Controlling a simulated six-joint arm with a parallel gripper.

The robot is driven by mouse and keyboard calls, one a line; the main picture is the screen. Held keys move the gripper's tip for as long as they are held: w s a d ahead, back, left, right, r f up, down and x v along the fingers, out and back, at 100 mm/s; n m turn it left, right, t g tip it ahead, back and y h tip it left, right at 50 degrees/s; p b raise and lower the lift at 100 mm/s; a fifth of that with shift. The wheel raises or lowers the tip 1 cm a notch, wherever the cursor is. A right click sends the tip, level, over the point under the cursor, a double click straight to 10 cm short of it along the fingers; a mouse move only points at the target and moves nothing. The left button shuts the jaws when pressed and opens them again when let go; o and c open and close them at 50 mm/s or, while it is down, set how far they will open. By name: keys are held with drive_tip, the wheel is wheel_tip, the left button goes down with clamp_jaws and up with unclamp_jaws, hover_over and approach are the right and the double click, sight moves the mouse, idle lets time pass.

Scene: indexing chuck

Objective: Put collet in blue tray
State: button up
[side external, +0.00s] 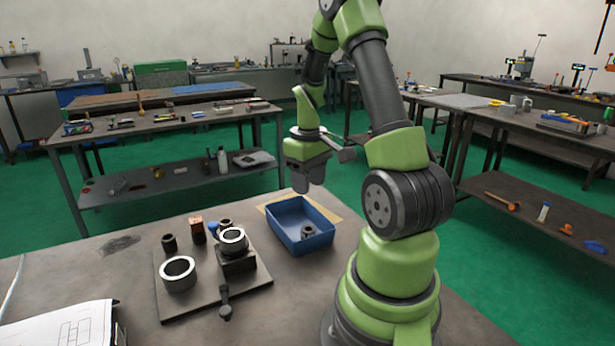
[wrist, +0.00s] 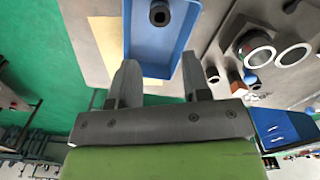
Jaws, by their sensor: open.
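The blue tray (side external: 318,241) stands on the bench, right of the fixture plate; it also shows in the wrist view (wrist: 143,40). A small dark grey ring-shaped part with a hole, which looks like the collet (side external: 307,231), lies inside on the tray floor. In the wrist view the collet (wrist: 159,14) is at the top edge, beyond my fingertips. My gripper (side external: 309,186) hangs above the tray's far side, clear of it. In the wrist view my gripper (wrist: 160,72) has its two fingers apart, with nothing between them.
A fixture plate (side external: 195,296) left of the tray carries a chuck block (side external: 238,263) with a pale ring, a loose pale-rimmed ring (side external: 178,273), a dark cylinder (side external: 169,243), a copper-coloured block (side external: 197,230) and a handle (side external: 225,303). Papers (side external: 65,325) lie at front left.

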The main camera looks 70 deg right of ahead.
drive_tip(key=w+a+r+t, duration=0.3)
drive_tip(key=w+a+r, duration=0.1)
drive_tip(key=a+r, duration=0.75)
drive_tip(key=s+a+r+t+y, duration=0.1)
drive_tip(key=s+a+r+t, duration=0.1)
drive_tip(key=a, duration=0.4)
drive_tip(key=s+a+r+t+y, duration=0.1)
drive_tip(key=s+a+r+t, duration=0.1)
drive_tip(key=s+a, duration=0.3)
drive_tip(key=shift+s+a+r, duration=0.15)
drive_tip(key=shift+a+r, duration=0.5)
drive_tip(key=shift+a, duration=0.6)
